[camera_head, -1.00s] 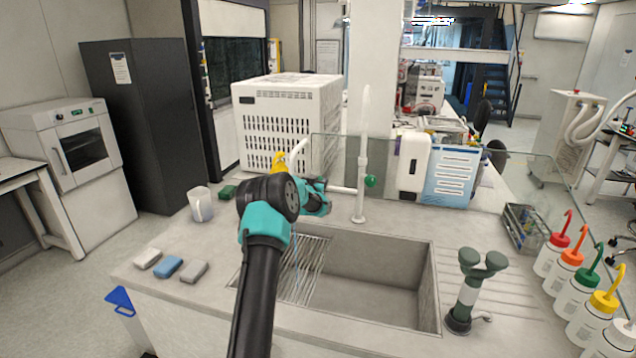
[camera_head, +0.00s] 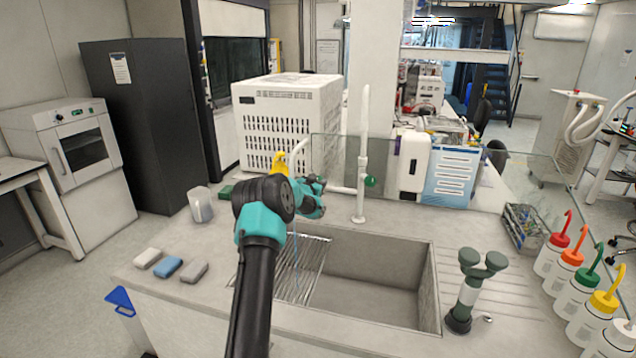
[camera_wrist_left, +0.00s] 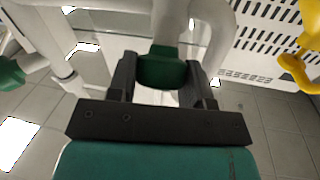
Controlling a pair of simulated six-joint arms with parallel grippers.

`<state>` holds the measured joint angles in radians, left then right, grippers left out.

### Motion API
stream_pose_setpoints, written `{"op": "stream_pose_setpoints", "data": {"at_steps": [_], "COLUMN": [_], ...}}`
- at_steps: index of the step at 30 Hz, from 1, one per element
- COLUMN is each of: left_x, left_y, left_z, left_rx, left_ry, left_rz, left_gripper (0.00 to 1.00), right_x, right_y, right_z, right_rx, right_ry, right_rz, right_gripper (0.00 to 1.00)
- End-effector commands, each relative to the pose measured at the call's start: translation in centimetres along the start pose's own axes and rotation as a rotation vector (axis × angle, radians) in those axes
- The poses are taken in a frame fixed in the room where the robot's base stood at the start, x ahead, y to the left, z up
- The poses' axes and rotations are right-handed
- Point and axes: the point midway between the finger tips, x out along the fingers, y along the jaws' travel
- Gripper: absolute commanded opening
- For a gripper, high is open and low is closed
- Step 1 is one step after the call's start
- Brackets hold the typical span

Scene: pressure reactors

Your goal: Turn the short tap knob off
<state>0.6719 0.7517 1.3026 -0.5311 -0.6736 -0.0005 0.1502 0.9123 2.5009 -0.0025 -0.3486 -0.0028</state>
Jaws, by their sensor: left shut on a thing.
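A green tap knob (camera_wrist_left: 160,68) sits between the two dark fingers of my left gripper (camera_wrist_left: 162,82) in the left wrist view. The fingers are shut on it. In the head view my left gripper (camera_head: 318,188) is at the back edge of the sink, left of the tall white tap (camera_head: 363,140), and it hides this knob. Another green knob (camera_head: 370,181) on the tall tap stands free to the right; a green knob also shows at the left edge of the wrist view (camera_wrist_left: 10,74). A thin bluish line (camera_head: 296,258) hangs below the gripper over the sink. My right gripper is not in view.
A yellow fitting (camera_head: 279,162) stands just behind my left wrist. The sink (camera_head: 385,260) lies below. A white mug (camera_head: 201,206) and several small blocks are to the left. A green eyewash stand (camera_head: 463,305) is right of the sink. A white crate-like box (camera_head: 290,110) stands behind.

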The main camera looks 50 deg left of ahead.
Motion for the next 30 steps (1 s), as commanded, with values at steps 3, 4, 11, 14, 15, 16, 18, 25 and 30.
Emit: {"op": "stream_pose_setpoints", "data": {"at_steps": [3, 4, 11, 14, 15, 16, 18, 25, 30], "left_x": [0.0, 0.0, 0.0, 0.0, 0.0, 0.0, 0.0, -0.6, -2.2], "left_y": [0.0, 0.0, 0.0, 0.0, 0.0, 0.0, 0.0, 0.0, 0.0], "left_z": [0.0, 0.0, 0.0, 0.0, 0.0, 0.0, 0.0, -0.1, -0.1], "left_rx": [0.0, 0.0, -0.001, -0.001, -0.001, -0.001, -0.001, -0.001, -0.003], "left_ry": [0.0, 0.0, 0.0, 0.0, 0.0, 0.0, 0.0, 0.0, -0.001], "left_rz": [-0.001, -0.001, -0.001, -0.001, -0.001, -0.001, -0.001, -0.001, -0.001], "left_gripper": [0.22, 0.22, 0.67, 0.71, 0.71, 0.71, 0.71, 0.71, 0.71], "right_x": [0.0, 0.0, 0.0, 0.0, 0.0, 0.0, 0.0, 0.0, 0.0], "right_y": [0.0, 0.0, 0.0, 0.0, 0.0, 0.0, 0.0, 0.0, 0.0], "right_z": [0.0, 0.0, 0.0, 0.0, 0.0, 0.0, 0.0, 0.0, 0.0], "right_rx": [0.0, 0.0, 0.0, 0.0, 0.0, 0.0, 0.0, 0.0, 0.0], "right_ry": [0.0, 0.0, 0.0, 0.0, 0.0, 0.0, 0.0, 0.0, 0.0], "right_rz": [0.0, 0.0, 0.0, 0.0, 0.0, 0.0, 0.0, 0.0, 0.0], "right_gripper": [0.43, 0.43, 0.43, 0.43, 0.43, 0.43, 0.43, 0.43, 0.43]}}
